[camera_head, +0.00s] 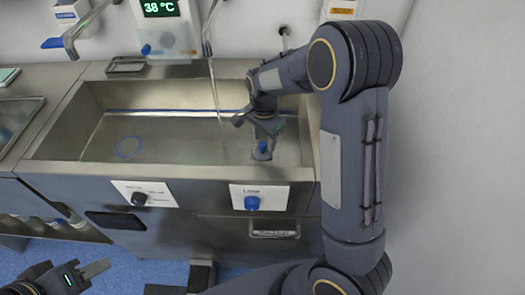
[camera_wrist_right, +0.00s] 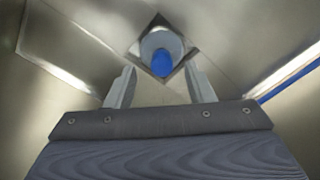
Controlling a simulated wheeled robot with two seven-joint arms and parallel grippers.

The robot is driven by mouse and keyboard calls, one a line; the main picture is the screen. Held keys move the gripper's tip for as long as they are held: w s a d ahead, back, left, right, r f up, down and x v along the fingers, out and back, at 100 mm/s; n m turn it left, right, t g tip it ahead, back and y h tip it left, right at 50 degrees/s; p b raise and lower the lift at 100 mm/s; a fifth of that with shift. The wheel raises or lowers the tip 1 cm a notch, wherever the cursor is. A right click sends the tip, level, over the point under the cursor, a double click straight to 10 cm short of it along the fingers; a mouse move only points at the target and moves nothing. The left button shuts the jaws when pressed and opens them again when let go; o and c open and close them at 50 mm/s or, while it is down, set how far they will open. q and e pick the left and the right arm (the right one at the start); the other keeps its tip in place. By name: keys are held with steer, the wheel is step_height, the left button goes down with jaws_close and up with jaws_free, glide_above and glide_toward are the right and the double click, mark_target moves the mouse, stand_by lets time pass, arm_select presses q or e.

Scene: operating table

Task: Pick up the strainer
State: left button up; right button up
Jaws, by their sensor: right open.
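The strainer (camera_head: 262,152) sits at the right end of the sink floor, with a blue knob on top. In the right wrist view the strainer (camera_wrist_right: 152,42) is a round grey piece in a diamond-shaped recess, its blue knob facing me. My right gripper (camera_wrist_right: 160,80) is open and empty, with its fingertips spread to either side below the knob in that view. In the head view the right gripper (camera_head: 258,127) is down inside the sink, above the strainer and partly covering it. My left gripper (camera_head: 80,275) is low at the left, outside the sink; only part of its fingers can be made out.
The steel sink (camera_head: 170,183) has walls around the right gripper. A thin hose (camera_head: 213,75) hangs into it, and a faucet (camera_head: 78,35) stands at the back left. A blue ring (camera_head: 128,147) shows on the sink floor at left. The middle of the floor is clear.

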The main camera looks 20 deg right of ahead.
mark_target(263, 144)
steer(key=f, duration=0.3)
steer(key=shift+a+f, duration=0.1)
steer(key=shift+a, duration=0.1)
steer(key=shift+c, duration=0.2)
jaws_close()
